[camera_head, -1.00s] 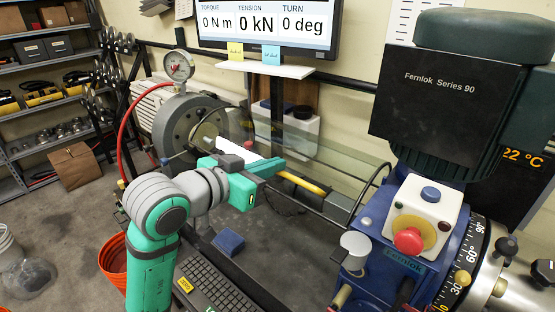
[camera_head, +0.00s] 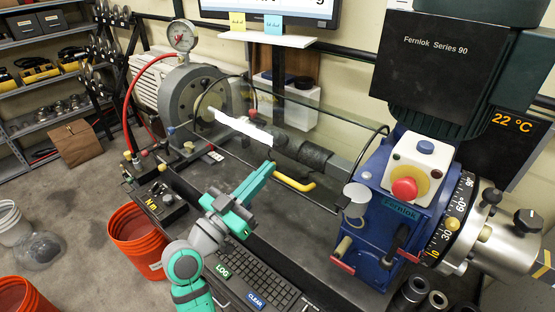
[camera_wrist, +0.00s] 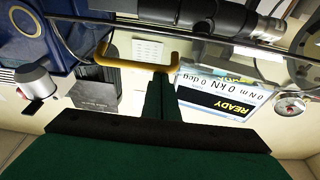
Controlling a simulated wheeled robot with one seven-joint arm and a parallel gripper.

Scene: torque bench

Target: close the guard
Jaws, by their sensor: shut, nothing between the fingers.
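The guard (camera_head: 335,118) is a clear hood with dark curved edges, in front of and over the shaft (camera_head: 310,153) in the head view. It looks lowered, but I cannot tell whether it is fully down. Its yellow handle (camera_head: 295,182) is at the front; the handle also spans the middle of the wrist view (camera_wrist: 138,65). My green gripper (camera_head: 268,168) is shut and empty, with its tips just left of the handle. In the wrist view the fingertips (camera_wrist: 161,78) meet the handle's outline; I cannot tell whether they touch it.
The blue drive housing (camera_head: 375,235) with a red button (camera_head: 404,188) stands to the right. A grey motor flange and a gauge (camera_head: 182,36) are at the left. A keyboard (camera_head: 250,268) lies on the bench below my gripper. Orange buckets (camera_head: 138,240) stand on the floor at left.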

